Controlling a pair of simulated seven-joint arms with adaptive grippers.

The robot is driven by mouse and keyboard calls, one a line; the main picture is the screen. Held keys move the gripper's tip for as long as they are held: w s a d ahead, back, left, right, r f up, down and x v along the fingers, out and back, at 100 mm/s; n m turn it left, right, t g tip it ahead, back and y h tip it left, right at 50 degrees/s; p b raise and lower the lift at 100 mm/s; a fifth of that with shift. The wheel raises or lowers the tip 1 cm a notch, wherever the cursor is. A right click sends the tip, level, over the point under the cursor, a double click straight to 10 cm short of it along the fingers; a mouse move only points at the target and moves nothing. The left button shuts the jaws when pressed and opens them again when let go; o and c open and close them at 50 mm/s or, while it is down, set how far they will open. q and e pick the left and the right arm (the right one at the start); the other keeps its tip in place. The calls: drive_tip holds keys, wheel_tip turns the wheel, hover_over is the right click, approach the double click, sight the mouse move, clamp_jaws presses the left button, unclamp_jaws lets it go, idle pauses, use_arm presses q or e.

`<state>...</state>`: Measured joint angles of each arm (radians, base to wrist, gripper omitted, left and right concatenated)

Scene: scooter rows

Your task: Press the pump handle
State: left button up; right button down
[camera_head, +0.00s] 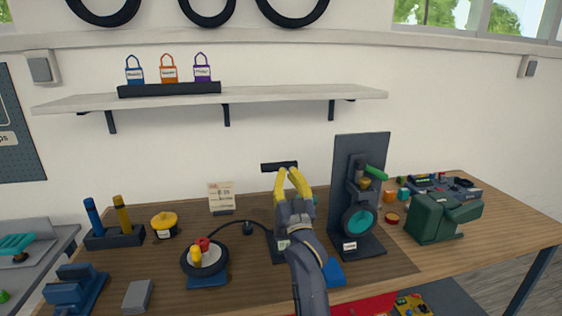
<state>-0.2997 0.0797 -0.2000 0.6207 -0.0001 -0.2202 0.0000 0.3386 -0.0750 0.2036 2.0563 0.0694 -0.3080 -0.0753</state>
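The pump handle (279,166) is a short black bar standing level above the table, near the middle of the head view. The pump's dark base (277,250) shows partly behind my arm, and a black hose runs left from it. My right gripper (288,174) has yellow fingers that point up and away, just below the handle in the picture. Its fingertips lie close together with nothing seen between them, so it looks shut. I cannot tell whether it touches the handle. The pump's shaft is mostly hidden behind the gripper. My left gripper is not in view.
A wheel with a red and yellow hub (205,256) lies at the left of the pump. A tall dark stand with a wheel (361,150) is close at the right. A note card (222,196) stands behind. A green vice-like tool (430,220) sits farther right. A shelf (230,101) hangs above.

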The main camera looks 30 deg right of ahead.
wheel_tip(320, 180, up, 5)
hover_over(279, 167)
drive_tip(key=s, duration=0.2)
drive_tip(key=shift+w+f, duration=0.3)
drive_tip(key=shift+f, duration=0.65)
drive_tip(key=shift+w+f, duration=0.25)
drive_tip(key=shift+f, duration=0.7)
